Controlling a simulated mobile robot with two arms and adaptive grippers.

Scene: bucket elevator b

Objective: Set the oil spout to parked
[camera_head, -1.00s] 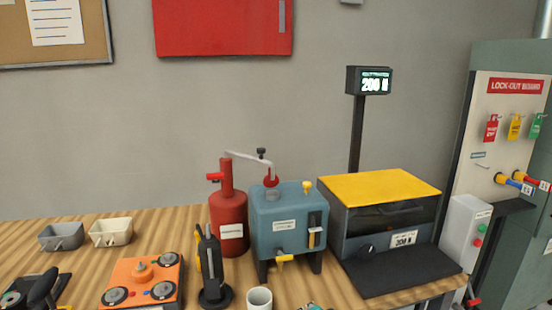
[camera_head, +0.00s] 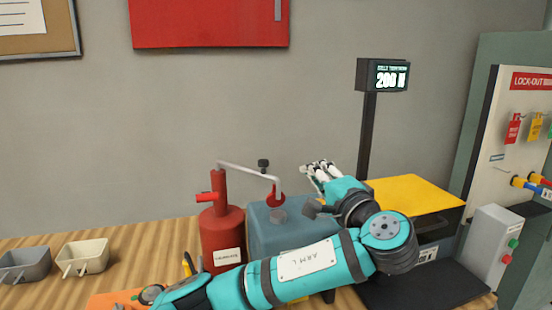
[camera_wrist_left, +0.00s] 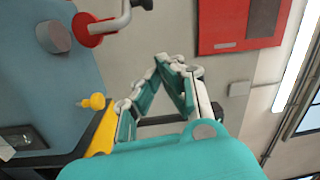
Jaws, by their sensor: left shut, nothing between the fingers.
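The oil spout (camera_head: 248,172) is a thin grey pipe on top of the red oil can (camera_head: 222,232). It reaches right, and its red-collared end hangs over the filler (camera_head: 278,215) of the blue tank (camera_head: 262,232). A black knob (camera_head: 263,163) stands on the pipe. My left gripper (camera_head: 316,168) is shut and empty, to the right of the spout end and apart from it. In the left wrist view the fingertips (camera_wrist_left: 165,62) come together, with the spout's red collar (camera_wrist_left: 88,28) at upper left. The right gripper is not in view.
My left arm hides the tank's front and much of the bench. Behind it stands a yellow-topped box (camera_head: 415,192) with a display post (camera_head: 368,135). A small yellow knob (camera_wrist_left: 92,102) sits on the tank. Two trays (camera_head: 82,258) lie at left. Air above the can is clear.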

